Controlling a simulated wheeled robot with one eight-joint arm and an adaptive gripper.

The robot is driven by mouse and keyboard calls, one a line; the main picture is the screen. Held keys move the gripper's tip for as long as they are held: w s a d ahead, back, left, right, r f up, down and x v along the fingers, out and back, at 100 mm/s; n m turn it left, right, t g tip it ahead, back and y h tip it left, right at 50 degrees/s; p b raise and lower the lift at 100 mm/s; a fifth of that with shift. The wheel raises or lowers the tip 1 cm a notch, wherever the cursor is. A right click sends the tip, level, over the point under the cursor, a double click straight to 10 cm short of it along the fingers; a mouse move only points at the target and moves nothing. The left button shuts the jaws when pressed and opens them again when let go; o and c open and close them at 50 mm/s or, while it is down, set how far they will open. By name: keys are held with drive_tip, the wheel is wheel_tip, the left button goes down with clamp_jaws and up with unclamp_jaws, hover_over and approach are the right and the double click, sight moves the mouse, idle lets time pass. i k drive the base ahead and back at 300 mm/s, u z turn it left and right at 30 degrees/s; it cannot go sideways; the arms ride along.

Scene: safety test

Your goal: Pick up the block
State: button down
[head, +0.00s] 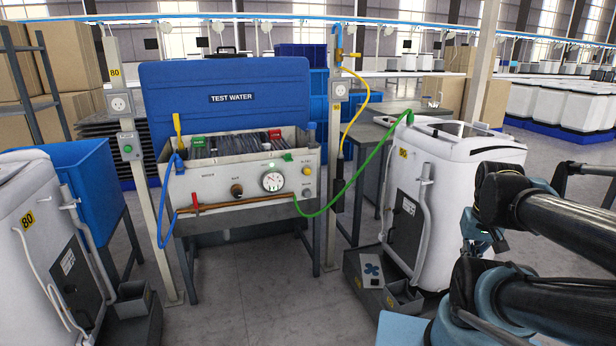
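I cannot make out a thing that is clearly the block. My arm comes in from the right edge, in front of that machine. A small teal and dark part of it (480,240) hangs by the machine's right side; it may be my gripper. Its fingers are not clear, and nothing is visibly held.
A test-water bench (240,190) with a raised blue lid stands at centre. White machines stand at left (35,250) and right (450,190). A green hose (365,170) runs from the bench to the right machine. The floor in front (270,290) is clear.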

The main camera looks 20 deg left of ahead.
sight(275, 133)
drive_tip(key=u, duration=0.3)
drive_tip(key=k, duration=0.35)
drive_tip(key=u, duration=0.85)
drive_tip(key=k, duration=0.8)
drive_tip(key=u, duration=1.1)
drive_tip(key=i, duration=1.3)
drive_tip(key=z, duration=0.45)
drive_tip(key=i, duration=1.1)
drive_tip(key=z, duration=1.15)
drive_tip(key=i, duration=0.95)
drive_tip(key=z, duration=0.55)
